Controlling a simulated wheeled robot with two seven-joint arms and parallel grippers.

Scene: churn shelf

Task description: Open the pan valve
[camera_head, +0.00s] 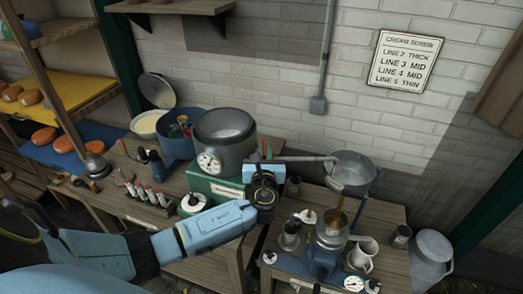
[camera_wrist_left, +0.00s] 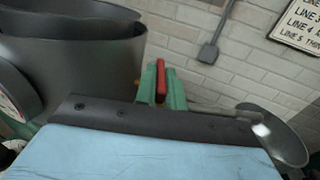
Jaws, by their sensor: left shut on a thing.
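A large grey pan (camera_head: 224,150) with a round gauge stands on a green base at the back of the bench. A thin grey spout (camera_head: 305,158) runs right from beside it to a smaller metal pan (camera_head: 352,172). My left gripper (camera_head: 264,178) is just right of the large pan, under the spout's near end. In the left wrist view the jaws (camera_wrist_left: 162,88) are shut on a small red piece (camera_wrist_left: 162,80), which looks like the valve handle. The valve body is mostly hidden by my gripper. The large pan also shows in the left wrist view (camera_wrist_left: 85,70). My right gripper is not in view.
A separator-like machine (camera_head: 330,240) with jugs stands on the right table. A rack of small bottles (camera_head: 148,192) and a blue pot (camera_head: 177,145) stand left of the large pan. A metal can (camera_head: 430,255) is at the far right.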

